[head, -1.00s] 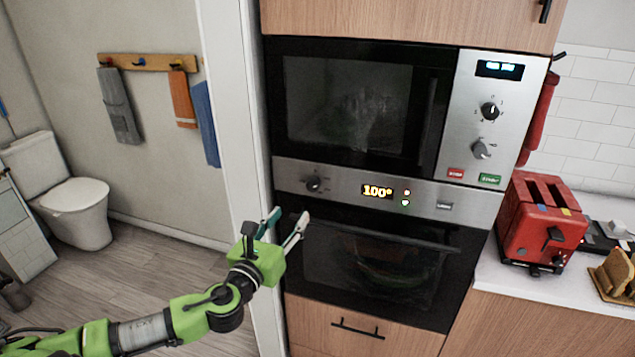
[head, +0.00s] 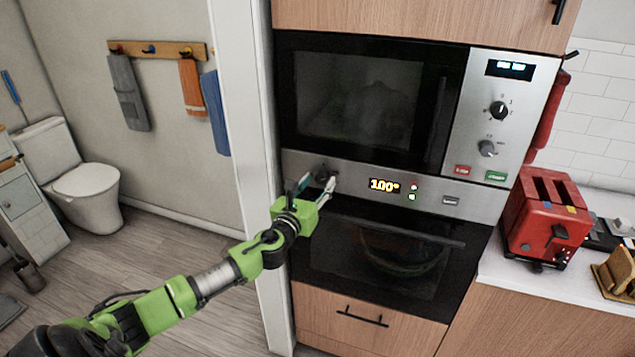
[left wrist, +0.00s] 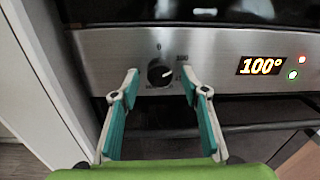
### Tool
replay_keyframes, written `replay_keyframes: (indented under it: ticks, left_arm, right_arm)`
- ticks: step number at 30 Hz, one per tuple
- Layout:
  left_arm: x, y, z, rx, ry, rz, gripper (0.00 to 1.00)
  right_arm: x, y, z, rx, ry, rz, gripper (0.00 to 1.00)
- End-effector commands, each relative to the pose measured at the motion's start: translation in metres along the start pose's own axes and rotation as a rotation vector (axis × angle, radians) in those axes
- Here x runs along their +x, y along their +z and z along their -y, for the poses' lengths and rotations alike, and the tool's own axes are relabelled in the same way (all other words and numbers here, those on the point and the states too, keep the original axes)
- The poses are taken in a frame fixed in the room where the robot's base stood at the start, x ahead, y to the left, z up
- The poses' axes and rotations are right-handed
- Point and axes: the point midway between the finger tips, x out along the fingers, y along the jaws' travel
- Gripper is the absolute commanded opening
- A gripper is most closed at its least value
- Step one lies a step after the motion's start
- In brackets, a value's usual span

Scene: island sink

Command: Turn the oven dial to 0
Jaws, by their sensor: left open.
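The oven dial (head: 322,174) is a dark round knob at the left of the oven's steel panel (head: 345,180). In the left wrist view the dial (left wrist: 160,74) has a pale pointer mark and sits under a printed 0. The orange display (head: 384,186) reads 100°. My left gripper (head: 318,186) is in front of the dial and partly covers it. In the left wrist view its two teal-padded fingers (left wrist: 160,82) are spread to either side of the dial, with gaps between. Whether they touch the panel I cannot tell. My right gripper is not in view.
A microwave (head: 365,100) with its own knobs is above the oven. The oven door handle (head: 400,232) runs below the panel. A white wall edge (head: 247,150) stands close on the left. A red toaster (head: 546,220) is on the counter at right.

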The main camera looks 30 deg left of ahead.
Motion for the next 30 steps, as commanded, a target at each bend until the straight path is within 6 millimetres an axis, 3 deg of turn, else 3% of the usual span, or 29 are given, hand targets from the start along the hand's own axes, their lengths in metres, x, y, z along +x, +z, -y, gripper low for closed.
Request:
replay_keyframes:
  ticks: [9, 14, 30]
  left_arm:
    - [0.0026, 0.0000, 0.0000, 0.001, 0.000, 0.000, 0.41]
    - [0.0025, 0.0001, -0.0001, 0.001, 0.000, 0.000, 0.03]
    - [0.0023, -0.0014, -0.0001, -0.113, -0.001, 0.006, 0.03]
  right_arm:
    - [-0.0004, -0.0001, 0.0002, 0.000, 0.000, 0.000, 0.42]
    - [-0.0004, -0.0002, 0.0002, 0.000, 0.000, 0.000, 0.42]
    - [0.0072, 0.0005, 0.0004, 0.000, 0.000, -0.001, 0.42]
